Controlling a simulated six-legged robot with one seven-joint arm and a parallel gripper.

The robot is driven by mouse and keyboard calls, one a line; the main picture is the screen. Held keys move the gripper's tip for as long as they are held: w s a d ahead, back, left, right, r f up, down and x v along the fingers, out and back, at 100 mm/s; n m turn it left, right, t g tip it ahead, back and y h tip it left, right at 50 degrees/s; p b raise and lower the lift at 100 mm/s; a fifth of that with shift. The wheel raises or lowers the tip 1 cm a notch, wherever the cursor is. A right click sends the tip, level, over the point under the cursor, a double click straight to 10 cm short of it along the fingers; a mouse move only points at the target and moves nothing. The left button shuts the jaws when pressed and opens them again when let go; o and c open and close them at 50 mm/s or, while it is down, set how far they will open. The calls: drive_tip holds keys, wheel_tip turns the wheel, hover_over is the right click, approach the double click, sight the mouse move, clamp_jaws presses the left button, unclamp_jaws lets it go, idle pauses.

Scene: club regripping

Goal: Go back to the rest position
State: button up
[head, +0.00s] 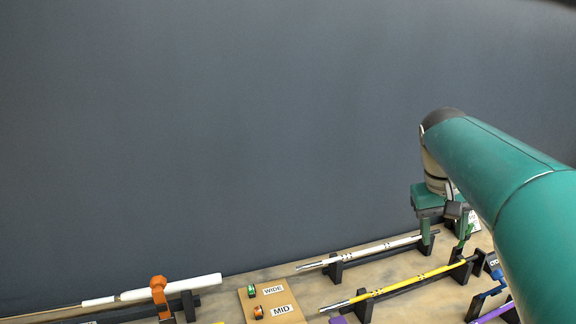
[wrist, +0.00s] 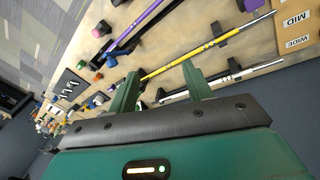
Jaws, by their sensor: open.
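My gripper (head: 443,250) hangs below my teal arm at the right of the head view. Its two green fingers are apart, with nothing held between them. The fingers also show in the wrist view (wrist: 160,70), spread above the shafts. A white shaft (head: 375,250) and a yellow shaft (head: 412,283) lie on black stands near the gripper. In the wrist view the yellow shaft (wrist: 225,44) and the white shaft (wrist: 230,79) run toward the fingers. Whether a finger touches a shaft I cannot tell. My arm hides part of the table at right.
A purple shaft (head: 494,313) lies at lower right. A tan board (head: 250,310) carries labels WIDE and MID and small green and orange pieces. An orange clamp (head: 159,292) stands by a white rod (head: 185,286) at left. A dark wall (head: 220,130) rises behind the table.

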drive_tip(key=s+a+f+t+y, duration=0.1)
drive_tip(key=s+a+f+t, duration=0.1)
drive_tip(key=s+a+f, duration=0.4)
drive_tip(key=s+a+f+n+t+y, duration=0.1)
drive_tip(key=s+a+f+t, duration=0.1)
drive_tip(key=s+a+f, duration=0.5)
drive_tip(key=s+a, duration=0.1)
drive_tip(key=s, duration=0.5)
drive_tip(key=shift+s+y, duration=0.15)
drive_tip(key=shift+y, duration=0.25)
drive_tip(key=shift+a+f, duration=0.1)
idle(2.0)
